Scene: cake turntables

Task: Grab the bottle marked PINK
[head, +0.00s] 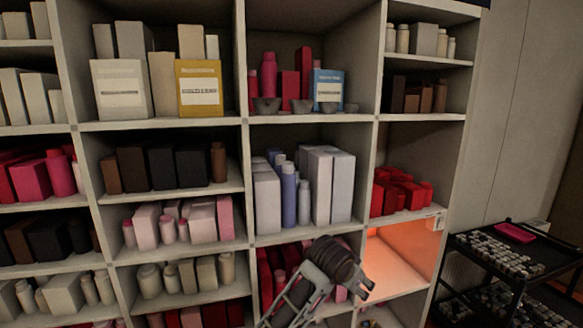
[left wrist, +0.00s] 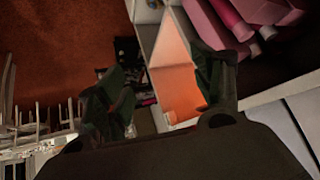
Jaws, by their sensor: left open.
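I cannot read a PINK mark on any bottle. Pale pink bottles (head: 168,229) stand beside pink boxes in the middle-left compartment of the shelf. A magenta bottle (head: 269,76) stands in the upper middle compartment, and another (head: 60,172) is at the far left. My left gripper (head: 362,286) is in front of the lower middle compartment, close to the lit compartment on its right. In the left wrist view its two fingers are apart (left wrist: 163,88), with nothing seen held between them. Pink bottles and boxes (left wrist: 240,20) show tilted at the upper right there. My right gripper is not in view.
The shelf's orange-lit compartment (head: 392,262) looks mostly empty. Red boxes (head: 402,193) fill the compartment above it. White and lilac boxes and bottles (head: 305,190) stand above my gripper. A black cart (head: 510,257) with many small items stands at the right.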

